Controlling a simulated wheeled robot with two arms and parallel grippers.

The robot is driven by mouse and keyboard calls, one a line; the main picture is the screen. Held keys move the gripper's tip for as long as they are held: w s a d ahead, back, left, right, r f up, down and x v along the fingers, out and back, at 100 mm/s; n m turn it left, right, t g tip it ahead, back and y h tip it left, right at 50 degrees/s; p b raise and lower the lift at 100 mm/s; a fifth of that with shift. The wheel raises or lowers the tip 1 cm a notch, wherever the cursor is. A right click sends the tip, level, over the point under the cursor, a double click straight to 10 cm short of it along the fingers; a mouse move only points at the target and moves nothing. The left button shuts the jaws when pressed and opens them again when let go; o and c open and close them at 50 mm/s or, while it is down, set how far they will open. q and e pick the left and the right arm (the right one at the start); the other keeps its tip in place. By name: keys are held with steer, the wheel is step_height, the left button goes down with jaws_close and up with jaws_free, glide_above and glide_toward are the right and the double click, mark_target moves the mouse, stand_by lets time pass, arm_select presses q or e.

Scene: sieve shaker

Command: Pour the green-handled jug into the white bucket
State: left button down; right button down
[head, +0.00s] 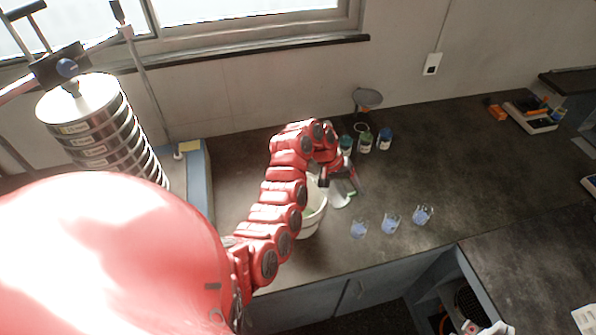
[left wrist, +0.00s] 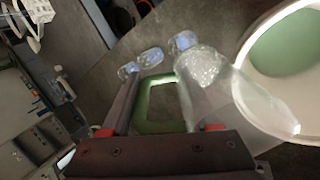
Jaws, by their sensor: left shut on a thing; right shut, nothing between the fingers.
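The clear jug (left wrist: 215,95) has a green handle (left wrist: 158,105), which sits between the fingers of my left gripper (left wrist: 160,118). The gripper is shut on it. The jug looks tilted, with pale grainy matter inside, and one end overlaps the bucket's rim in the left wrist view. In the head view my left gripper (head: 335,178) and the jug (head: 342,196) are at the right side of the white bucket (head: 313,217), which my arm partly hides. The bucket (left wrist: 248,85) shows a green inside in the left wrist view. My right gripper is not in view.
Three small cups with blue contents (head: 391,222) stand right of the bucket. Several lidded bottles (head: 365,142) stand behind. A sieve stack (head: 100,125) is at the left, a scale (head: 530,117) at the far right.

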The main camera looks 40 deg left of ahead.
arm_select(q)
steer(key=w+d+f+g+y+b, duration=0.1)
steer(key=f+y+b, duration=0.4)
steer(key=f, duration=0.8)
steer(key=shift+d+f+g+y+b, duration=0.25)
steer(key=shift+d+g+y+b, duration=0.25)
steer(key=shift+d+b, duration=0.5)
steer(key=shift+w, duration=0.1)
